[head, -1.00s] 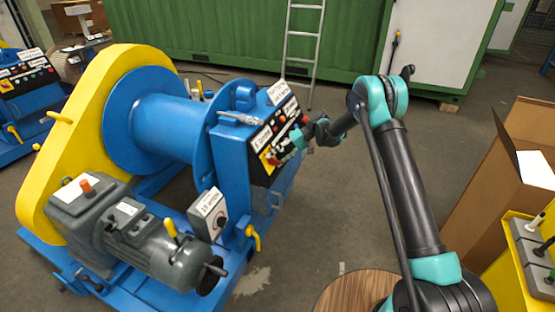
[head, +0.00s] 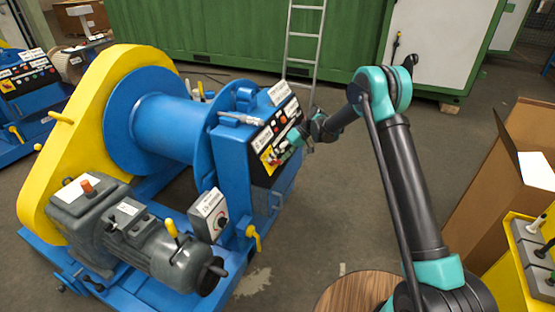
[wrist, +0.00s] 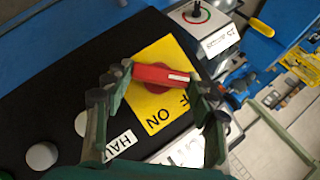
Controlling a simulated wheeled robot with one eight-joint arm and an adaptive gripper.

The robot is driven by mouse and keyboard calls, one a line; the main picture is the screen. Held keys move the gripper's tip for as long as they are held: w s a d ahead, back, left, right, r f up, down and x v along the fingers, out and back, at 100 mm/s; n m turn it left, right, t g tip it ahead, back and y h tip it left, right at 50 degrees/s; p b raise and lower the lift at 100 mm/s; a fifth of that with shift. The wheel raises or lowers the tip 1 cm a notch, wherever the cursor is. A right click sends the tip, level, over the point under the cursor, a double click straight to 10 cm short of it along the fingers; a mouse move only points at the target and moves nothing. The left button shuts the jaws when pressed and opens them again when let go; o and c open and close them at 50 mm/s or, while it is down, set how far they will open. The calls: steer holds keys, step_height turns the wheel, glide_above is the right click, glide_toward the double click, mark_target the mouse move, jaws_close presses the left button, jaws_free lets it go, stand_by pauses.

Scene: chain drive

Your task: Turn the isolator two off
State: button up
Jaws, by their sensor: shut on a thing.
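A red rotary handle (wrist: 163,76) sits on a yellow plate (wrist: 150,58) marked ON, with part of another word beside it, on a black panel. My gripper (wrist: 160,82) has one finger at each end of the red handle and is shut on it. The handle lies nearly crosswise in the wrist view, its white mark at the right end. In the head view my gripper (head: 284,152) is at the lower end of the panel of the near blue winch (head: 238,150), hiding much of the handle. I cannot read which number its label bears.
A grey box with a knob (head: 209,216) stands beside the winch motor (head: 150,245). More round buttons (wrist: 42,156) sit along the panel. A second blue machine (head: 25,90) is at far left. A cardboard box (head: 490,190) stands at right. Floor behind the winch is open.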

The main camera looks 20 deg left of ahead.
steer(key=o, duration=1.2)
steer(key=shift+c, duration=0.2)
steer(key=v, duration=1.2)
